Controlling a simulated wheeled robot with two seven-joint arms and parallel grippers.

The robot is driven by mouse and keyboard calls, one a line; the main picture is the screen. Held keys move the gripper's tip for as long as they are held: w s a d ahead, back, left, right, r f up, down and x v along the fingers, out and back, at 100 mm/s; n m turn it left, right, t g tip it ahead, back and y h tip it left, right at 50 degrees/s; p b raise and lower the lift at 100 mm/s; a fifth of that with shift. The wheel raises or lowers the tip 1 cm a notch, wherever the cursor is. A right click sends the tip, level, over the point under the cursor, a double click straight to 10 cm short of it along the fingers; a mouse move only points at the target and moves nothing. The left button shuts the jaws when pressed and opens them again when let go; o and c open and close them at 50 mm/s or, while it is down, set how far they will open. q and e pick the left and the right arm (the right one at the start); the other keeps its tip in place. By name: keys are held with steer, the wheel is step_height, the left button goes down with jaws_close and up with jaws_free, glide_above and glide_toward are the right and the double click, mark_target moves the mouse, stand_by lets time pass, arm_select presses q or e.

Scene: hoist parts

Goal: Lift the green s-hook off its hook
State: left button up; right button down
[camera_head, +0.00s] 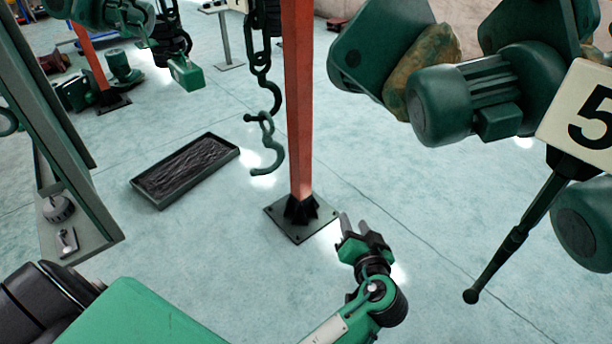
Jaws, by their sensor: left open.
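The green s-hook (267,143) hangs by its upper curl from a dark hook (270,92) at the lower end of a chain, left of the red post. Its lower curl hangs free and open to the left. My left gripper (354,221) is open and empty, to the right of and lower in the picture than the s-hook, past the foot of the post. Its fingers point up the picture. My right gripper is not in view.
The red post (298,100) on a dark base plate stands between gripper and s-hook in the picture. A dark tray (133,183) lies on the floor at left. Green motor machinery (440,105) and a dark rod (515,238) hang at right. The floor at centre-right is clear.

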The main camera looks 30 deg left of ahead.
arm_select(q)
steer(key=s+a+r+n+y, duration=0.2)
steer(key=r+n, duration=0.1)
steer(key=r, duration=0.3)
steer(key=s+a+r+n+y, duration=0.1)
steer(key=s+r+n, duration=0.15)
steer(key=r, duration=0.35)
steer(key=n+g+y+p, duration=0.2)
steer(key=n+g+y, duration=0.1)
steer(key=n, duration=0.2)
glide_toward(269, 141)
steer(key=p+x, duration=0.2)
steer(key=x, duration=0.7)
steer(key=shift+w+a+r, duration=0.1)
steer(key=shift+w+a, duration=0.05)
steer(key=shift+a, duration=0.05)
steer(key=shift+p+x, duration=0.3)
steer(key=shift+x, duration=0.5)
steer(key=shift+d, duration=0.1)
jaws_close()
